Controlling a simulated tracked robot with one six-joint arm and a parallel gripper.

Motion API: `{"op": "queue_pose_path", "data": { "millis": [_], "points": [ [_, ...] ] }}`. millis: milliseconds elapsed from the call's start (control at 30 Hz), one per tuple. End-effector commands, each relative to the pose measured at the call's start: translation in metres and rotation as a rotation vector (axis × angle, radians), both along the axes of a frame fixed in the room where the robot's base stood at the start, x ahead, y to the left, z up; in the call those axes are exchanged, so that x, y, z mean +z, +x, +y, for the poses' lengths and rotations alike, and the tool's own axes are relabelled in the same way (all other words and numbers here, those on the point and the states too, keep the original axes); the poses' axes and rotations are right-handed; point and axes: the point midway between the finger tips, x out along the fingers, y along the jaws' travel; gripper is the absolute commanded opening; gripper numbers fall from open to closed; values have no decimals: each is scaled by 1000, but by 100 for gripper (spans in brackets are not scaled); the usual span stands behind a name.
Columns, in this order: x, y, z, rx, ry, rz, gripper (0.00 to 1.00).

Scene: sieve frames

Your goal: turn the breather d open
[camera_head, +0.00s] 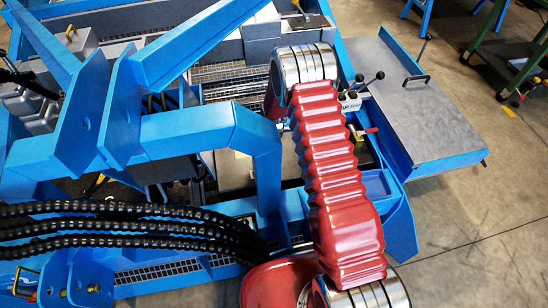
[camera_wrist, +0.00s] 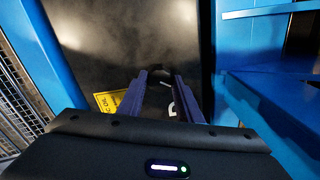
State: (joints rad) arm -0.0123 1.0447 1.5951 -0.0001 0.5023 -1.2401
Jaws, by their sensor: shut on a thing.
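My gripper (camera_wrist: 166,78) shows in the wrist view, its two dark blue fingers pointing away over a dark plate. A yellow label (camera_wrist: 108,101) with dark lettering lies on the plate just left of the fingers. In the head view, my red arm hides the gripper and the breather.
Blue frame beams stand close on both sides of the gripper, one on the right (camera_wrist: 232,75) in the wrist view. The head view shows black-knobbed levers (camera_head: 372,80), a red-handled part (camera_head: 369,131) and a grey-topped bench (camera_head: 425,110) right of my arm.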

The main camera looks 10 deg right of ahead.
Motion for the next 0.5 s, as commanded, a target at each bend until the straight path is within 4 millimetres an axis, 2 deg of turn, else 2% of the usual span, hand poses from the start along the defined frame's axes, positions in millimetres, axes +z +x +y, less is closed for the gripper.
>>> {"op": "queue_pose_path", "data": {
  "millis": [500],
  "points": [
    [1, 2, 0, 450, 0, -5, 9]
  ]
}}
